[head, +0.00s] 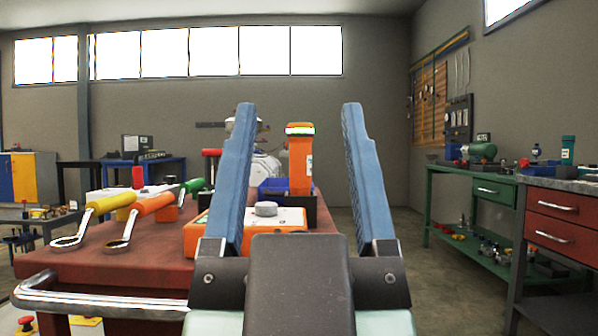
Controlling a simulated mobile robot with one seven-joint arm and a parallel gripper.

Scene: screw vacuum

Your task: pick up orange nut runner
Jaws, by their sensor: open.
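An orange tool, which looks like the orange nut runner (300,165), stands upright at the right end of the red workbench (95,262). My gripper (297,110) has two blue fingers spread wide apart and empty. In the picture the orange tool shows between the fingers, beyond them and apart from them. The left finger hides part of the bench behind it.
An orange box with a white top and grey knob (265,209) sits on the bench in front of the tool. A yellow-handled wrench (110,203) and an orange-handled wrench (150,205) lie at left. A metal rail (100,303) runs along the bench's near edge. A green bench (490,190) stands at right.

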